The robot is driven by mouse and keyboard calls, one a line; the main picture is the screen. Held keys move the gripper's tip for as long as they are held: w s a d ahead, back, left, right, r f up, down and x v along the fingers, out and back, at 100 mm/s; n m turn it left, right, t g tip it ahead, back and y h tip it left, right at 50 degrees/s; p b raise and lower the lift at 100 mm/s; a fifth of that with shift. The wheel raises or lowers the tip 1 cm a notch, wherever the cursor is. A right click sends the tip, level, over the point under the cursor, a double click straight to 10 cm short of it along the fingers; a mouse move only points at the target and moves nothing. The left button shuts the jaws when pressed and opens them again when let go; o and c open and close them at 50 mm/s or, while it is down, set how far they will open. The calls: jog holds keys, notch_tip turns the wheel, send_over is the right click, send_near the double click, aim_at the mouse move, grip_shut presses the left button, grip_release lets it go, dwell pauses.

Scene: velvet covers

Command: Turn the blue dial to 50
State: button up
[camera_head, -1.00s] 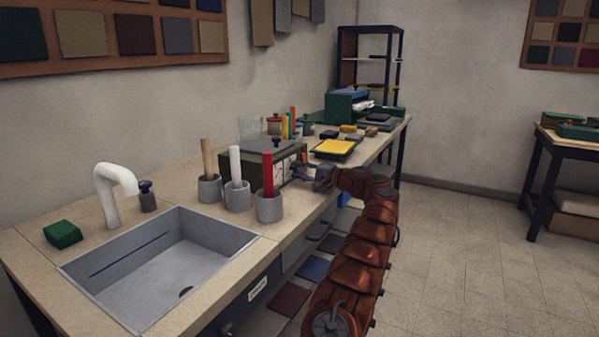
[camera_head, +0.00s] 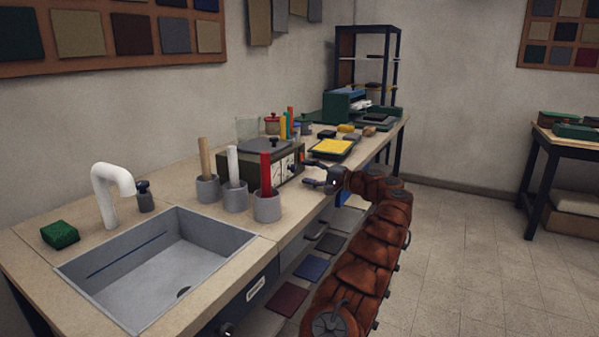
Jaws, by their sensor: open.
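A dark box-shaped device (camera_head: 262,148) with a grey lid stands on the counter behind the cups. Its front carries pale scale faces (camera_head: 285,165) and a small dark knob (camera_head: 301,157) at the right end. I cannot make out a blue colour on a dial or read any number at this size. My gripper (camera_head: 308,183) is open and empty. It is in front of and a little to the right of the device's front, apart from it, over the counter's front edge.
Further left is a sink (camera_head: 165,270) with a white tap (camera_head: 108,190). A yellow-topped tray (camera_head: 332,147) lies behind my gripper. Open floor (camera_head: 460,240) is on the right.

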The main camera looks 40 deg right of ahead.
jog(key=v, duration=0.7)
jog(key=shift+s, duration=0.2)
